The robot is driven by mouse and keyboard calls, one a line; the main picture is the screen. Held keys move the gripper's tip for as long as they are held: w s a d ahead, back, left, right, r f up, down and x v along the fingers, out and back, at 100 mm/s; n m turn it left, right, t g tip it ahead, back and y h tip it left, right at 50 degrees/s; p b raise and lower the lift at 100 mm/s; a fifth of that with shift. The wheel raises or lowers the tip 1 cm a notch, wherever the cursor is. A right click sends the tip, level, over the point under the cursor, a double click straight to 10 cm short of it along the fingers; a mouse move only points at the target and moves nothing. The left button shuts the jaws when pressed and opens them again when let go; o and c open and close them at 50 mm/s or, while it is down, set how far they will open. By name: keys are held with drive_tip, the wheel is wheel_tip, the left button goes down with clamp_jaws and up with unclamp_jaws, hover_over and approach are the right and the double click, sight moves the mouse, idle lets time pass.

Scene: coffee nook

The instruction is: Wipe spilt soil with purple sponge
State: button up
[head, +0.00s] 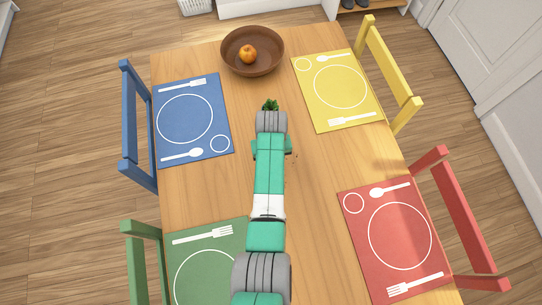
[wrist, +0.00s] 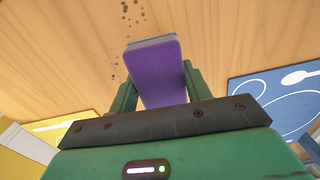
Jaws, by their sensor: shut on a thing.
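The purple sponge (wrist: 158,75) is held between the two fingers of my gripper (wrist: 157,80) in the wrist view. Its broad purple face is toward the camera and a greyish layer shows at its far edge. Dark specks of spilt soil (wrist: 126,20) lie on the wooden table just past and to the left of the sponge in the wrist view. I cannot tell whether the sponge touches the table. In the head view my arm hides the gripper and sponge; a few tiny dark specks (head: 296,156) show right of the arm.
Green leaves (head: 270,104) show just beyond my arm; what holds them is hidden. A brown bowl (head: 229,56) with an orange fruit (head: 248,54) stands at the back. Blue (head: 212,128), yellow (head: 311,93), red (head: 358,235) and green (head: 190,255) placemats lie around the table's sides.

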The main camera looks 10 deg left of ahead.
drive_tip(key=shift+r+p, duration=1.3)
drive_tip(key=shift+r, duration=0.35)
